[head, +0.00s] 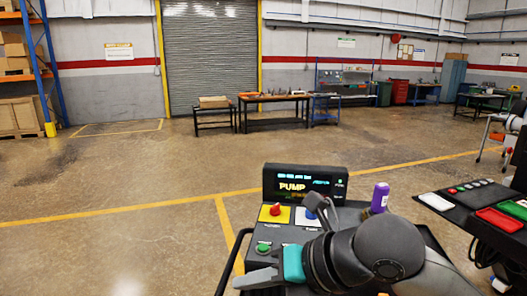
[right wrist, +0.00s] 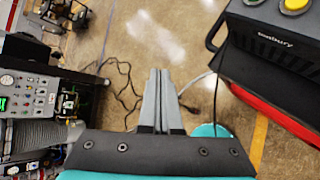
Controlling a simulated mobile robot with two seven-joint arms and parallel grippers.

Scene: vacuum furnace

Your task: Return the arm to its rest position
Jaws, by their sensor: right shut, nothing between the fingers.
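My right arm comes in from the lower right of the head view, with its dark wrist and teal band in front of a control console. My right gripper (head: 240,282) points left, low at the console's front left edge. In the right wrist view the gripper's two grey fingers (right wrist: 160,72) lie together, shut with nothing between them. They are over the floor, apart from the black-and-red cart at the right. My left gripper is not in view.
The console has a lit "PUMP" display (head: 304,185), a red knob (head: 275,209) and a green button (head: 263,248). A purple-topped object (head: 380,197) stands at its right. Cables (right wrist: 125,85) lie on the floor. Open floor (head: 120,240) spreads to the left.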

